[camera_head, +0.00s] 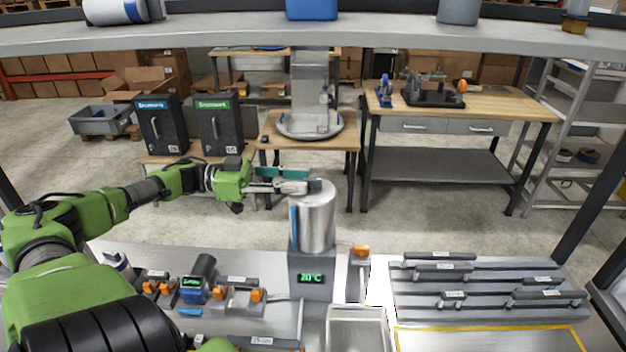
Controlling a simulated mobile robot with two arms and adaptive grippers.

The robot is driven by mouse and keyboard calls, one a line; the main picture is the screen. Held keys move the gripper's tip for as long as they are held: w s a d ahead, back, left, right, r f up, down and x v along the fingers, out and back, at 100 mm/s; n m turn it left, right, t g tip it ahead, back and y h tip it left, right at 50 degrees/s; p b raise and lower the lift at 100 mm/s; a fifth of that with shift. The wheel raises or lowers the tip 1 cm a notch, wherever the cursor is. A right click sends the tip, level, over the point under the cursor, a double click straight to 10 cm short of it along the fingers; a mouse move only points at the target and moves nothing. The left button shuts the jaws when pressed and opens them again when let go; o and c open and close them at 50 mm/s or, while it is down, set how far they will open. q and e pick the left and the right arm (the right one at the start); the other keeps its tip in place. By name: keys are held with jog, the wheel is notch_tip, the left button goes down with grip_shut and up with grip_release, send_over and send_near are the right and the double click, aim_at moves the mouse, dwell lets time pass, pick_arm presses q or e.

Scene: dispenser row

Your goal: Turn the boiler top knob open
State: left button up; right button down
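The boiler (313,222) is an upright silver cylinder on a grey base (312,264) whose green display reads about 20°C. A small dark-grey knob (315,185) is on its top, partly hidden by my gripper. My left gripper (300,186) reaches in from the left, level with the boiler's top. Its grey fingers end at the knob. Whether they grip it or only lie beside it cannot be told. A teal bar (282,172) shows just above the fingers; what it belongs to is unclear. My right gripper is not in view.
An orange-topped fitting (360,250) stands right of the boiler. A rack with several dark handles (440,268) is at the right. An open metal tray (357,312) is in front. Small devices with orange parts (192,290) sit at the left. A shelf (400,36) crosses above.

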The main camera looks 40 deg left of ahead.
aim_at(312, 179)
pick_arm(q)
jog(key=x, duration=0.3)
jog(key=shift+d+r, duration=0.15)
jog(key=shift+d, duration=0.15)
jog(key=shift+w+d, duration=0.15)
jog(key=shift+w, duration=0.15)
grip_shut()
